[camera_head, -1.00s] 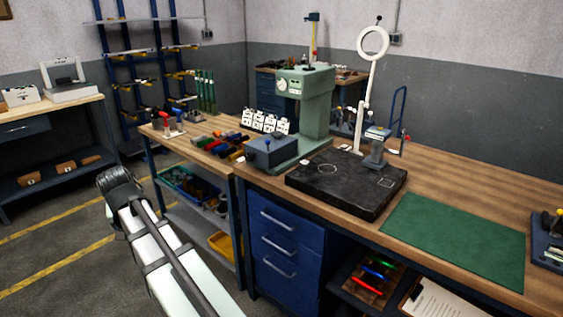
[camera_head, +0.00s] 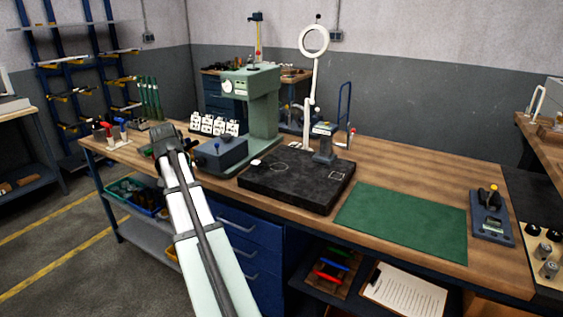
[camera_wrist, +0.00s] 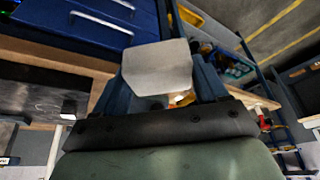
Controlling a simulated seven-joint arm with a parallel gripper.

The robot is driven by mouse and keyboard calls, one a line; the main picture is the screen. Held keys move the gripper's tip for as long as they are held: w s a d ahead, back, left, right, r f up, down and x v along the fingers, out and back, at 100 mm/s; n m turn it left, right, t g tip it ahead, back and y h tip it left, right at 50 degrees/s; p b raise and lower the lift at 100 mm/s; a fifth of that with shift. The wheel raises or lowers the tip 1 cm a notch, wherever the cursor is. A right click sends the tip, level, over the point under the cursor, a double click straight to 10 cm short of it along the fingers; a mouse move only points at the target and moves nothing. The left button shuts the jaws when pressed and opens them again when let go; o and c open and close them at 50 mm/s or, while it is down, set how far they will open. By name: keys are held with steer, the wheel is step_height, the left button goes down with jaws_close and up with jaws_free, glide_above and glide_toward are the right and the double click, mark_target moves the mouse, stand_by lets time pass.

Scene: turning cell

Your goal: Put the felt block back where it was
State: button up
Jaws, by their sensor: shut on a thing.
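The felt block, a pale grey flat-faced piece (camera_wrist: 157,66), is between the dark blue fingers of my gripper (camera_wrist: 160,88) in the wrist view. My gripper is shut on it. The fingers and the block are hidden there behind my wrist. The black surface plate (camera_head: 260,182) lies to the right of my arm, with pale outlines marked on its top.
The wooden bench (camera_head: 400,165) carries a green drill-press-like machine (camera_head: 262,105), a ring lamp (camera_head: 314,40), a small stand (camera_head: 325,148) on the plate and a bare green mat (camera_head: 405,220). Blue drawers (camera_head: 255,235) are below. A rack of white cards (camera_head: 210,126) stands behind my arm.

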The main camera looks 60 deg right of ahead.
steer(key=s+d+r+m, duration=0.1)
steer(key=s+d, duration=0.3)
steer(key=d, duration=0.7)
steer(key=s+d+r+m+g, duration=0.15)
steer(key=s+d, duration=0.35)
steer(key=d, duration=0.6)
steer(key=s+d+r+m, duration=0.2)
steer(key=s+d, duration=0.2)
steer(key=d, duration=0.7)
steer(key=r, duration=0.2)
glide_above(282, 159)
steer(key=shift+n+t+h, duration=0.25)
steer(key=shift+n+h, duration=0.15)
steer(key=shift+n, duration=0.05)
steer(key=shift+s+a+f, duration=0.1)
steer(key=shift+a+f, duration=0.05)
steer(key=shift+f, duration=1.6)
steer(key=shift+s+a+f, duration=0.1)
steer(key=shift+a+f, duration=0.1)
steer(key=shift+f, duration=1.5)
steer(key=shift+s+a+f, duration=0.1)
steer(key=shift+a+f, duration=0.05)
steer(key=shift+f, duration=1.6)
steer(key=shift+f, duration=0.15)
steer(key=o, duration=0.9)
steer(key=shift+o, duration=0.2)
steer(key=v, duration=1.2)
